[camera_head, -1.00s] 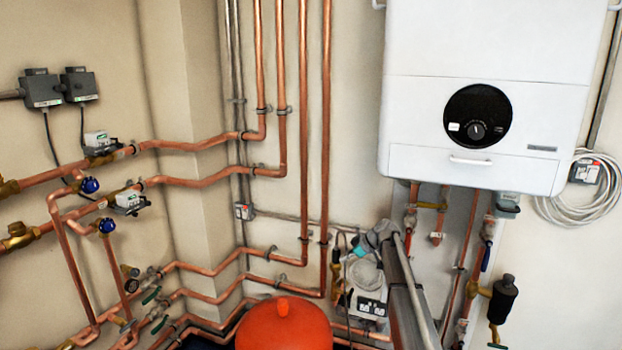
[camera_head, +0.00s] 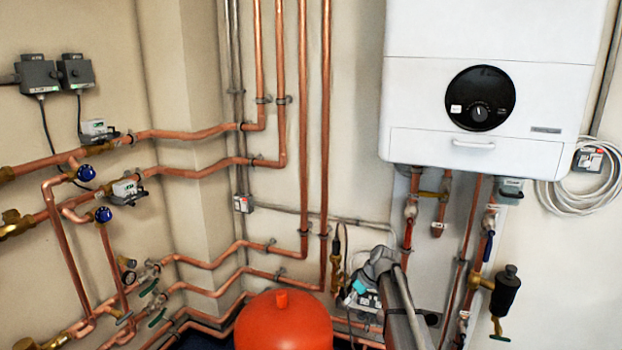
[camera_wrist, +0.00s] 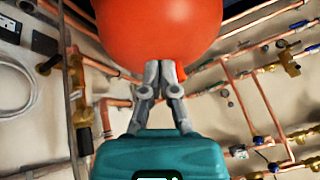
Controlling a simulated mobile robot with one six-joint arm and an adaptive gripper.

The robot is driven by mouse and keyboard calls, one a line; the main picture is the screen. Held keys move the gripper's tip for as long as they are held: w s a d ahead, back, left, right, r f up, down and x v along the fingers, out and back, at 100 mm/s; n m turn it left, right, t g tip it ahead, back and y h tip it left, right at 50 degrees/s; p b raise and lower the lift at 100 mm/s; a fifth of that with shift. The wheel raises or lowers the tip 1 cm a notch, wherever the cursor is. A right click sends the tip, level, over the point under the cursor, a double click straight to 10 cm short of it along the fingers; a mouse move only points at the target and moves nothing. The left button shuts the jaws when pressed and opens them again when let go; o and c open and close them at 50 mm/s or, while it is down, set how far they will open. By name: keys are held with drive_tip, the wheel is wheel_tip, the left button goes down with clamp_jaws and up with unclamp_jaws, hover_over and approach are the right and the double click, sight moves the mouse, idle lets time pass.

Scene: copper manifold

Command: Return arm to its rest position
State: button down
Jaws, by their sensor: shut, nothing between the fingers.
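My gripper (camera_wrist: 164,72) shows in the wrist view with its two grey fingertips together and nothing between them. Its tips overlap the lower edge of the red tank (camera_wrist: 160,30) in that view; I cannot tell how far apart they are. In the head view my arm rises at the bottom, right of the centre, with its grey joint in front of the pipes below the boiler. The gripper itself cannot be made out in the head view.
The red tank (camera_head: 283,322) stands left of my arm. The white boiler (camera_head: 488,100) hangs above and to the right. Copper pipes (camera_head: 303,130) run along the walls. A black valve fitting (camera_head: 507,290) sits at the right, below a coiled white cable (camera_head: 590,190).

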drive_tip(key=s+d+f+m+h+b, duration=0.2)
drive_tip(key=s+f+m, duration=0.1)
drive_tip(key=s, duration=0.6)
drive_tip(key=s+d+f+m+g+h+b, duration=0.1)
drive_tip(key=s+f+m+h+b, duration=0.15)
drive_tip(key=s, duration=0.55)
drive_tip(key=s+d+f+m+h+b, duration=0.1)
drive_tip(key=s+d+f+m, duration=0.2)
drive_tip(key=s, duration=0.6)
wheel_tip(320, 180, up, 30)
drive_tip(key=a+p, duration=0.1)
drive_tip(key=p, duration=2.8)
drive_tip(key=shift+w+a+f+m+p, duration=0.15)
drive_tip(key=shift+f+m+p, duration=0.05)
drive_tip(key=shift+m+p, duration=0.15)
